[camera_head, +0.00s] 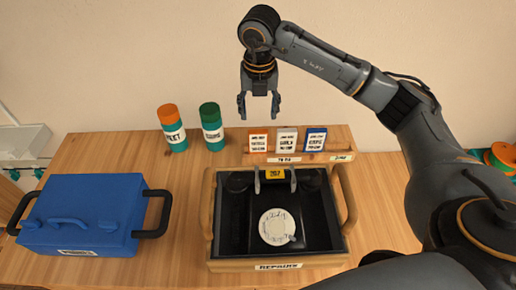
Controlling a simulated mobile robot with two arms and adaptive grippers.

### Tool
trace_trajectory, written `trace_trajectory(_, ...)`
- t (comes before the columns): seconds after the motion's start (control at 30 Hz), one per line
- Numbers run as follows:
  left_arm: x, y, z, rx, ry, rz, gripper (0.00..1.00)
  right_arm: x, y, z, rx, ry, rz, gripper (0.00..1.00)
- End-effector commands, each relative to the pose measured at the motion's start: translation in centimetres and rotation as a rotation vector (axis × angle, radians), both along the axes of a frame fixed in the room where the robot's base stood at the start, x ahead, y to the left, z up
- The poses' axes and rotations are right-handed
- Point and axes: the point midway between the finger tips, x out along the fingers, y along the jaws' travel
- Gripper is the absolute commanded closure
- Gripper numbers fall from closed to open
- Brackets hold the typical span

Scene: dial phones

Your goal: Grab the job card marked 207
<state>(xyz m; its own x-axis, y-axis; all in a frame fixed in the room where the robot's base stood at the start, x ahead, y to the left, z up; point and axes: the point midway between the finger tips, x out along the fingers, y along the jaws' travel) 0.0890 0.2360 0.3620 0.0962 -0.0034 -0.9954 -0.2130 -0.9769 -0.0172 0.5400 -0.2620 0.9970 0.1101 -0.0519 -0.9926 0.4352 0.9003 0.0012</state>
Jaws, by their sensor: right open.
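Three job cards stand in a wooden rack at the table's back: an orange-topped card (258,141), a white card (287,139) and a blue-topped card (316,138). Their print is too small for me to read the numbers. A yellow tag reading 207 (274,174) is at the back of the black dial phone (240,222), which lies in the tray labelled REPAIRS (225,265). My right gripper (258,112) is open and empty, pointing down above and behind the rack, near the orange-topped card. My left gripper is not in view.
A green bottle with an orange cap (172,128) and a green-capped bottle (211,127) stand left of the rack. A closed blue toolbox (80,215) sits at the left. Bare table (178,215) lies between toolbox and tray. Spools (500,158) show at the right edge.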

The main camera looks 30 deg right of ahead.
Motion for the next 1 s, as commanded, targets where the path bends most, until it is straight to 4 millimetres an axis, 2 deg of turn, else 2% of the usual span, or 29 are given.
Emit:
trace_trajectory(0.3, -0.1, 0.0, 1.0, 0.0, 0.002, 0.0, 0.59, 0.5, -0.3, -5.9, 0.0, 0.004, 0.0, 0.42)
trace_trajectory(0.57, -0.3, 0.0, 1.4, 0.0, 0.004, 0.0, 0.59, 0.8, -0.4, -7.9, 0.0, 0.004, 0.0, 0.42)
trace_trajectory(0.83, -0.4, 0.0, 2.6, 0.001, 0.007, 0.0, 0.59, 1.1, -0.4, -11.7, 0.0, 0.004, 0.0, 0.42)
trace_trajectory(1.0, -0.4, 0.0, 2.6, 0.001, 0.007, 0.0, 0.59, 1.3, -0.5, -12.6, 0.0, 0.001, 0.0, 0.42)
